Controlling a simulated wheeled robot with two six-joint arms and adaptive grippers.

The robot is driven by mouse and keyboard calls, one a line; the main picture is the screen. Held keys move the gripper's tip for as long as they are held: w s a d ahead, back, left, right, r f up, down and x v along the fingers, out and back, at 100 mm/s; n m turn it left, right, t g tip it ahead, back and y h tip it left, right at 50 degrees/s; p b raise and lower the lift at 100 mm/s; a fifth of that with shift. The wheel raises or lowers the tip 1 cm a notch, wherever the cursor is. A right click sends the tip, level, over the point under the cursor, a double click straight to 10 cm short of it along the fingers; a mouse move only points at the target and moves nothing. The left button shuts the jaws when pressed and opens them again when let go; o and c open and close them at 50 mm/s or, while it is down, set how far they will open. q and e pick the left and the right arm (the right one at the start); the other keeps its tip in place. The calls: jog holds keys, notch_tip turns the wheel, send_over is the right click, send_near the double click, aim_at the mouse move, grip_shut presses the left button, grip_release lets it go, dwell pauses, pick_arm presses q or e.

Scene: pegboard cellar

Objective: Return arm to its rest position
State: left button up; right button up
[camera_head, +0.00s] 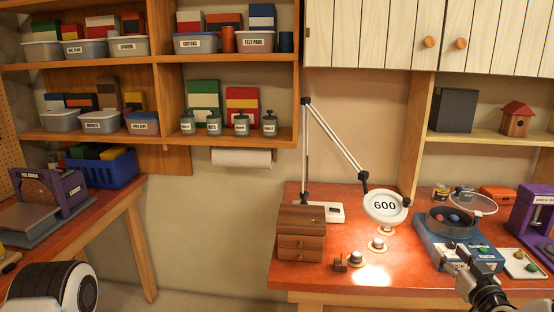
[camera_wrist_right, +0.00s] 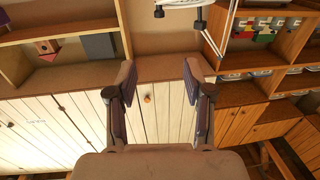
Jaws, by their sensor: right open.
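My right gripper (camera_head: 452,255) is at the lower right of the head view, over the front of the orange-red worktop, in front of a blue device with a dark round bowl (camera_head: 455,222). In the right wrist view the two dark fingers of the right gripper (camera_wrist_right: 159,74) stand wide apart with nothing between them. Beyond them are white plank cabinet doors and shelves, seen upside down. A white and black part of my own body shows at the lower left of the head view. My left gripper is not in view.
On the worktop (camera_head: 330,272) stand a wooden drawer box (camera_head: 301,234), a lamp with a jointed arm and round head marked 600 (camera_head: 385,206), and small round pieces. A purple device (camera_head: 535,215) and pale tray (camera_head: 522,264) are at right. The floor between the two benches looks clear.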

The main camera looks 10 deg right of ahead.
jog(key=s+a+f+n+g+y, duration=0.25)
jog(key=s+a+f+g, duration=0.3)
jog(key=a+f, duration=0.65)
jog(key=s+a+f+n+g+y, duration=0.25)
jog(key=s+a+f+g, duration=0.4)
jog(key=f, duration=0.85)
jog(key=s+a+f+m+g+h, duration=0.1)
jog(key=s+a+f+m+g, duration=0.1)
jog(key=s, duration=0.9)
jog(key=s+a+f+m+g+h, duration=0.2)
jog(key=s+a+f+g, duration=0.1)
jog(key=s, duration=0.7)
jog(key=shift+s+a+f+g+b, duration=0.35)
jog(key=shift+f+g+b, duration=0.1)
jog(key=shift+f, duration=0.25)
jog(key=shift+w, duration=0.1)
jog(key=shift+a, duration=0.1)
